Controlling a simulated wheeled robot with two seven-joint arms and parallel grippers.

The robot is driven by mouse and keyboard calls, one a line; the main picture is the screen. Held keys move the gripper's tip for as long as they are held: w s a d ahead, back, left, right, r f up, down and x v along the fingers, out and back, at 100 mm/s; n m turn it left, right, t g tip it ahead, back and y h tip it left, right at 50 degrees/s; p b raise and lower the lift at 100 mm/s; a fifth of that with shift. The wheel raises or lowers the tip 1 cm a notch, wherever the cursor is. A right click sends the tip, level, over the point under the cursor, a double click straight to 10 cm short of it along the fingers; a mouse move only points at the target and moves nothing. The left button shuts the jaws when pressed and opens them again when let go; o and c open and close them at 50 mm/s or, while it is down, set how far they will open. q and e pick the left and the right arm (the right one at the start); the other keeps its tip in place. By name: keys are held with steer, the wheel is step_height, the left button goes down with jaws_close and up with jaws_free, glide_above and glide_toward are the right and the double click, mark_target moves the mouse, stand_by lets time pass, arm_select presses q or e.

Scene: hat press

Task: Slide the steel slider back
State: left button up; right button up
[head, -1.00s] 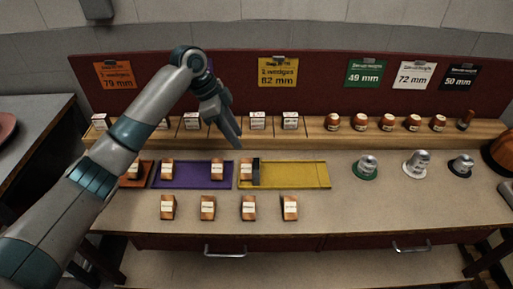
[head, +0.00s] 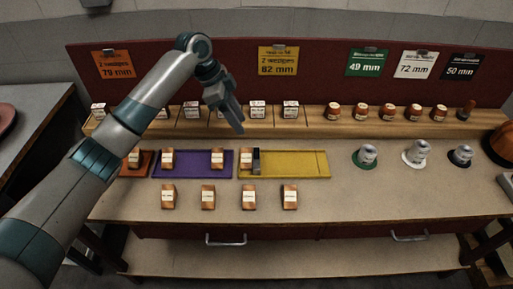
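A dark grey upright block (head: 257,160), which looks like the steel slider, stands in the left part of the yellow tray (head: 292,165). A wooden wedge block (head: 246,158) with a pale label stands just left of it, touching or nearly so. My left gripper (head: 238,127) hangs above the bench, behind and a little left of the slider in the picture, apart from it. Nothing shows between its fingers, but their gap is too small to judge. My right gripper is out of view.
A purple tray (head: 193,164) with labelled blocks lies left of the yellow one. Several blocks (head: 249,197) stand in front. A wooden shelf (head: 310,122) with small boxes and knobs runs behind. Stamps on coloured discs (head: 367,156) stand right. The yellow tray's right part is clear.

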mark_target(256, 149)
arm_select(q)
steer(key=p+x, duration=0.3)
steer(key=x, duration=1.1)
steer(key=shift+d, duration=0.1)
jaws_close()
